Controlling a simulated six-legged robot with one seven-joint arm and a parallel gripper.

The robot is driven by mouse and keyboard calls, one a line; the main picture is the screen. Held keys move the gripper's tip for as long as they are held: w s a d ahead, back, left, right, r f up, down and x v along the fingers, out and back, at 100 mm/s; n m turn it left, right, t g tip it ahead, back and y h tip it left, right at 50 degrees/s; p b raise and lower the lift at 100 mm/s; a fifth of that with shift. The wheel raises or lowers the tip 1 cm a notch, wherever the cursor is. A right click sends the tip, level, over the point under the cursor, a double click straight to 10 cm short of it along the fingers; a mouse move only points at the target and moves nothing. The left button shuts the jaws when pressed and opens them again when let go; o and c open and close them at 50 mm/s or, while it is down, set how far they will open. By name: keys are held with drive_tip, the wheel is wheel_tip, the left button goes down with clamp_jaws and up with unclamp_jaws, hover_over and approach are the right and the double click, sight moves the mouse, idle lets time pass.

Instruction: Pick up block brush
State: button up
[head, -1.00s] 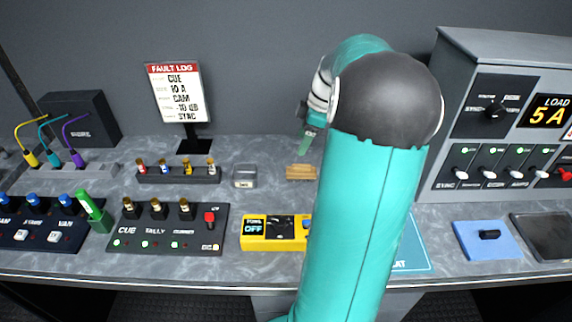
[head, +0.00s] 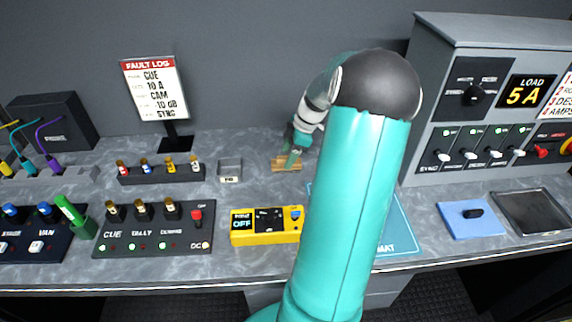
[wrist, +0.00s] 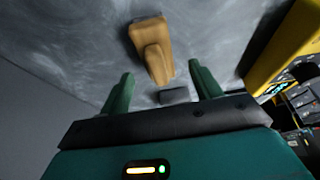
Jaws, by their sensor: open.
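The block brush (head: 281,164) is a small tan wooden piece lying on the grey worktop, left of my upper arm in the head view. In the wrist view the brush (wrist: 152,47) shows a tan body with a raised grip, and a dark grey block (wrist: 174,95) shows beyond its lower end. My gripper (head: 292,160) is at the brush in the head view and partly covers it. In the wrist view my gripper (wrist: 162,90) has its two green fingers apart with nothing held, and the brush lies ahead of the gap between them.
A yellow meter (head: 267,226) sits in front of the brush. A small clear box (head: 230,170) and a fuse rack (head: 161,173) are to its left. A teal mat (head: 402,236) lies partly behind my arm. A grey load cabinet (head: 480,100) stands at right.

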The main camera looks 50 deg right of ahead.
sight(286, 156)
drive_tip(key=x, duration=0.4)
drive_tip(key=shift+d, duration=0.1)
drive_tip(key=c, duration=1.1)
drive_tip(key=shift+r, duration=0.15)
drive_tip(key=shift+r, duration=0.55)
drive_tip(key=s+a+r, duration=0.1)
drive_tip(key=s+r, duration=1)
drive_tip(key=s, duration=0.3)
drive_tip(key=shift+a+r, duration=0.25)
drive_tip(key=shift+r, duration=0.1)
drive_tip(key=o, duration=0.4)
drive_tip(key=shift+c, duration=1.3)
